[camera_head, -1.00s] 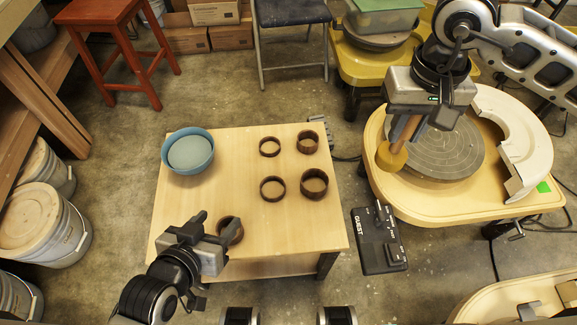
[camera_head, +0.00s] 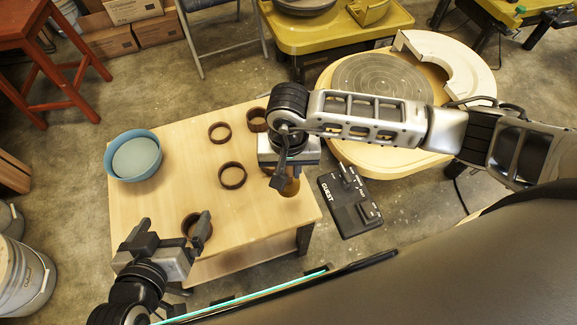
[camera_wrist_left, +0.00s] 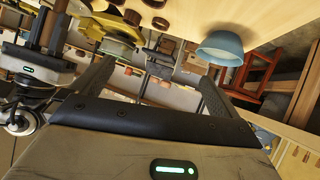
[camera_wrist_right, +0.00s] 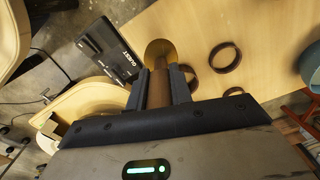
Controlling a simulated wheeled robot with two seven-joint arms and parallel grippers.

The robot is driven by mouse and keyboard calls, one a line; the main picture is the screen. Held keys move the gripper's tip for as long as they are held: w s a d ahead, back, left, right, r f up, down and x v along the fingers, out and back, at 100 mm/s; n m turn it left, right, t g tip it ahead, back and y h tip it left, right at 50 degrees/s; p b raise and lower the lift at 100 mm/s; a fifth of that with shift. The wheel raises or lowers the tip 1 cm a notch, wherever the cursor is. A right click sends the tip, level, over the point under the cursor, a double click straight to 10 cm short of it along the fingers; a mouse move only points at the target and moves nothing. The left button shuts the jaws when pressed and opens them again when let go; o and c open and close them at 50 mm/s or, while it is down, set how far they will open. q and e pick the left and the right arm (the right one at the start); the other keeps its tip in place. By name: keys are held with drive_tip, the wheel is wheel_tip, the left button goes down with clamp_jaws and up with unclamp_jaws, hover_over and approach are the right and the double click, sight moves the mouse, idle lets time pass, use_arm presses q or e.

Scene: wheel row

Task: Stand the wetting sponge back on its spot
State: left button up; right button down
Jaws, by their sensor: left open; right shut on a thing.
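The wetting sponge is a yellow round head (camera_wrist_right: 160,50) on a brown wooden handle (camera_wrist_right: 158,92). My right gripper (camera_wrist_right: 160,84) is shut on the handle. In the head view the sponge (camera_head: 291,188) shows partly below my right gripper (camera_head: 281,180), over the table's right side; I cannot tell its height. Several dark brown rings stand on the table, among them a front-middle one (camera_head: 232,184) and a back-left one (camera_head: 220,141). One ring (camera_wrist_right: 192,84) is partly hidden beside the handle in the right wrist view. My left gripper (camera_head: 172,232) is open and empty near the front ring (camera_head: 185,230).
A blue bowl (camera_head: 133,172) stands at the back left of the wooden table (camera_head: 180,170). A black pedal marked GUEST (camera_head: 350,200) lies on the floor to the right. The potter's wheel (camera_head: 385,80) stands beyond my right arm. The table's middle left is clear.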

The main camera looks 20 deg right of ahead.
sight(289, 184)
drive_tip(key=shift+f+b, duration=0.2)
drive_tip(key=shift+b, duration=0.25)
wheel_tip(289, 184, down, 4)
drive_tip(key=b, duration=0.3)
drive_tip(key=shift+b, duration=0.4)
drive_tip(key=shift+f+b, duration=0.7)
drive_tip(key=shift+f, duration=0.05)
use_arm(q)
wheel_tip(289, 184, down, 3)
drive_tip(key=shift+d+r+t, duration=0.1)
drive_tip(key=shift+r+t, duration=0.05)
drive_tip(key=shift+t, duration=0.15)
drive_tip(key=shift+w, duration=0.15)
use_arm(e)
drive_tip(key=shift+s, duration=0.1)
use_arm(q)
drive_tip(key=shift+f+b, duration=1.2)
drive_tip(key=shift+b, duration=0.1)
use_arm(e)
drive_tip(key=shift+f, duration=1.1)
use_arm(q)
drive_tip(key=shift+r, duration=0.1)
use_arm(e)
drive_tip(key=shift+r, duration=0.1)
drive_tip(key=c, duration=1.2)
unclamp_jaws()
